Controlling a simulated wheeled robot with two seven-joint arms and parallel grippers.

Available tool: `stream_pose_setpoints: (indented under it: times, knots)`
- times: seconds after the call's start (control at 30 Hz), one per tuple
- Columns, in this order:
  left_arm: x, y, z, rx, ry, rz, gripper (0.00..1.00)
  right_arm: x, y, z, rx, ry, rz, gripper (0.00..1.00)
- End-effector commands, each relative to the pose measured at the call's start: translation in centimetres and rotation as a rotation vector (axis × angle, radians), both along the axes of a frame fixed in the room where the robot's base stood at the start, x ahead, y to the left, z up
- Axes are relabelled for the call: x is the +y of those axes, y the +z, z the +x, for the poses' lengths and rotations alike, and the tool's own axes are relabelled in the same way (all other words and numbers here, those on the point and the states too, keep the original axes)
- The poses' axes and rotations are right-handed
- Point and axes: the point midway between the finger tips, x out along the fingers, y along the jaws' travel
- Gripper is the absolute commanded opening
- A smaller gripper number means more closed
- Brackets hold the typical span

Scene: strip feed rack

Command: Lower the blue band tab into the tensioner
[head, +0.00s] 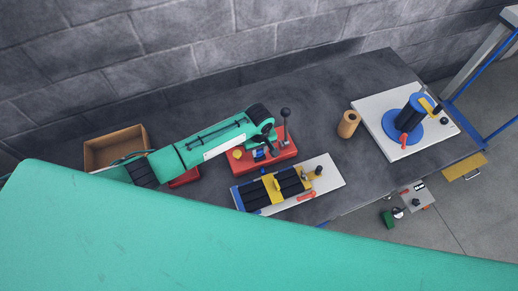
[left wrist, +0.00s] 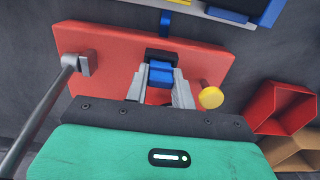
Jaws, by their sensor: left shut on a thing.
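The red tensioner (head: 284,155) sits on the dark bench in the head view, with a black-knobbed lever and a yellow knob. In the left wrist view, its red plate (left wrist: 105,48) fills the upper middle. My left gripper (left wrist: 160,80) has its grey fingers on either side of the blue band tab (left wrist: 161,70), shut on it. The tab lies in front of a dark opening in the tensioner; I cannot tell whether it touches or enters. In the head view my left arm partly hides this spot. My right gripper is not in view.
A white plate (head: 327,174) with black strips and a yellow clamp lies just in front of the tensioner. An orange-brown cylinder (head: 348,124) and a white board (head: 371,102) with a blue reel stand to the right. A cardboard box (head: 115,142) is at left. The tensioner lever (left wrist: 45,112) rises beside my left gripper.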

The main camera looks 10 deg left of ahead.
Motion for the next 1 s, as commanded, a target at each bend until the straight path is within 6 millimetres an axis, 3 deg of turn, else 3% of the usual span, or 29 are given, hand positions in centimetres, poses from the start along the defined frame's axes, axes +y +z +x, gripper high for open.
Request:
stream_pose_setpoints:
  times: [0.47,0.5,0.6,1.0]
  knots:
    - [-0.01,-0.49,-0.02,0.001,-0.001,0.001,0.03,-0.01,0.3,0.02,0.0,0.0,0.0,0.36]
    - [0.0,-0.49,-0.02,0.001,-0.001,0.001,0.31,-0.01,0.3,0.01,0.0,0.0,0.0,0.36]
    - [0.0,-0.49,-0.02,0.001,0.0,0.001,0.5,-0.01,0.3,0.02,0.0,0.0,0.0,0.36]
    - [-0.03,0.0,0.02,-0.001,0.0,-0.001,0.5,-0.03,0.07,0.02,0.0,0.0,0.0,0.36]
